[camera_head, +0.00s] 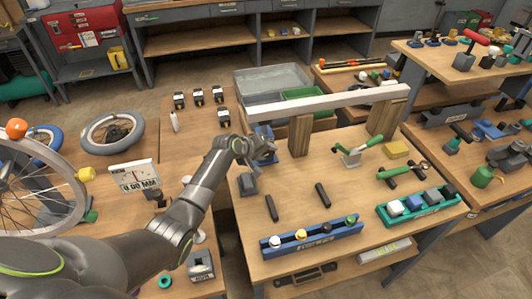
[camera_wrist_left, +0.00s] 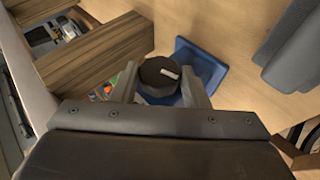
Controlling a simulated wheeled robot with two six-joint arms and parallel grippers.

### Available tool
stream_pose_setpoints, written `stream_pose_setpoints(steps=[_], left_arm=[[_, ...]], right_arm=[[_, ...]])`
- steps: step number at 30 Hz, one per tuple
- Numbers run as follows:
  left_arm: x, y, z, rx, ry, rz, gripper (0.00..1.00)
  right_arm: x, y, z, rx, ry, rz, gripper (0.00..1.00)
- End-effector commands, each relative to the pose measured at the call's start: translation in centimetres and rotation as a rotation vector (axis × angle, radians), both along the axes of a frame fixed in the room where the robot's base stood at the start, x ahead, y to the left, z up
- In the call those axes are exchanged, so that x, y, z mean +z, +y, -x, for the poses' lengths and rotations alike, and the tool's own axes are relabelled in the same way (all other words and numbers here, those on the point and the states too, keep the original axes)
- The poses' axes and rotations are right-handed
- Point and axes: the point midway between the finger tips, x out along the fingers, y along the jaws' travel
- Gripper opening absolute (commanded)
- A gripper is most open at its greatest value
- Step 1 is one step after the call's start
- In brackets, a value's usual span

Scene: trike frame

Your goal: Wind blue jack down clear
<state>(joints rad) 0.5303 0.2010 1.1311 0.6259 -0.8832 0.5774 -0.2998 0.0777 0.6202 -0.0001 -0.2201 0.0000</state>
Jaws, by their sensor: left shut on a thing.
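The blue jack (camera_head: 265,131) stands on the workbench at the left end of the long pale beam (camera_head: 330,100). My left gripper (camera_head: 262,152) is at the jack and hides much of it in the head view. In the left wrist view, the two fingers (camera_wrist_left: 162,86) are shut on the jack's round black knob (camera_wrist_left: 158,76), which has a pale mark on top. The jack's blue body (camera_wrist_left: 204,66) shows behind the knob. Whether the jack's top touches the beam cannot be told. My right gripper is not in view.
Two wooden blocks (camera_head: 301,135) (camera_head: 383,117) stand under the beam. A grey block (camera_head: 247,184) and two dark rods lie nearer on the bench. A blue tray (camera_head: 311,240) and a teal tray (camera_head: 417,208) line the front.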

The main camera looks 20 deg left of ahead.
Motion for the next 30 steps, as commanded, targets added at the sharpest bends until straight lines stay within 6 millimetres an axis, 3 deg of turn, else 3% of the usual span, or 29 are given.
stream_pose_setpoints(steps=[15, 16, 20, 30], left_arm=[[0.13, 0.01, -0.08, -0.001, -0.017, 0.017, 0.18], [0.13, 0.01, -0.08, -0.001, -0.017, 0.017, 0.45], [0.09, 0.01, -0.05, -0.001, -0.016, 0.016, 0.62], [0.12, 0.1, 0.1, 0.0, -0.013, 0.017, 0.62]], right_arm=[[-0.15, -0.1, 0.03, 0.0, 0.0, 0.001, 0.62], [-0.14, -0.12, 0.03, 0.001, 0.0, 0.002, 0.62], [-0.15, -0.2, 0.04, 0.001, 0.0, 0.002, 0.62], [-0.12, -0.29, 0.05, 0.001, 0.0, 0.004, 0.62]])
